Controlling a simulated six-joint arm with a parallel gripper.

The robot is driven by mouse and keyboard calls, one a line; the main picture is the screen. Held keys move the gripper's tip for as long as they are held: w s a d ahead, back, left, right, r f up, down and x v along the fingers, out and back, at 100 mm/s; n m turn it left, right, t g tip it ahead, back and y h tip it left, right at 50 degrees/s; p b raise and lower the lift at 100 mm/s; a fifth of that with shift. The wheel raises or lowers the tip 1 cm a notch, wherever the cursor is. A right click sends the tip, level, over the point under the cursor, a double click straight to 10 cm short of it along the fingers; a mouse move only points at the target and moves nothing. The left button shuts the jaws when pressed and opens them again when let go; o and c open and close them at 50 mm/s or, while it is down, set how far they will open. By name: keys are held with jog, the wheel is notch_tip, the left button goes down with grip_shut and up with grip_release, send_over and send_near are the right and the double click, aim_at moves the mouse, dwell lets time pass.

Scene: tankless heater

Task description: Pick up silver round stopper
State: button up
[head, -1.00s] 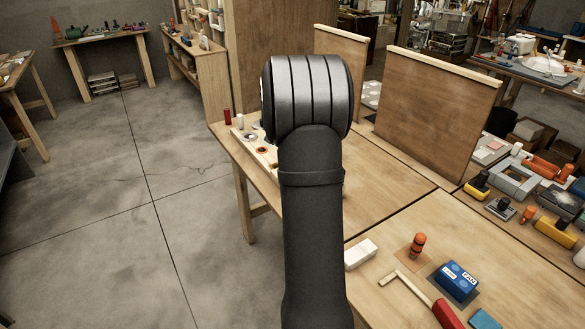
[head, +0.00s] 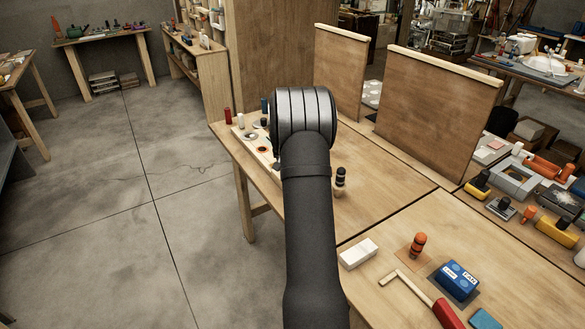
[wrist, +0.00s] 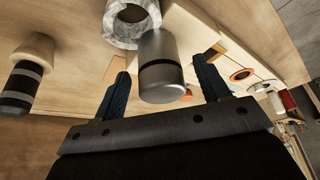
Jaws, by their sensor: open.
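A silver round stopper (wrist: 160,68) with a dark band shows in the wrist view, in line with the gap between my fingers. My gripper (wrist: 162,88) is open, with one dark blue finger on each side of the stopper. I cannot tell whether either finger touches it. Behind the stopper is a speckled grey-white ring (wrist: 133,22) with a round hole. In the head view my own arm hides the gripper and the stopper.
A striped black-and-grey piece with a cream end (wrist: 24,78) is to the left in the wrist view. A pale board (head: 252,140) with round pieces lies at the bench's left. A white block (head: 359,254) and an orange-and-black piece (head: 418,244) stand nearer. Bare bench lies between.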

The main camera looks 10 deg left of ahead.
jog(key=shift+x, duration=1.05)
jog(key=c, duration=1.3)
jog(key=shift+r, duration=0.1)
jog(key=shift+r, duration=0.55)
notch_tip(320, 180, up, 3)
jog(key=shift+f, duration=0.15)
jog(key=s+d+r, duration=0.1)
jog(key=d+r, duration=0.1)
jog(key=d, duration=0.1)
jog(key=s+d+r, duration=0.1)
jog(key=d+r, duration=0.1)
jog(key=d, duration=0.2)
jog(key=s+d+r, duration=0.1)
jog(key=d+r, duration=0.2)
jog(key=d, duration=0.1)
jog(key=shift+d, duration=0.1)
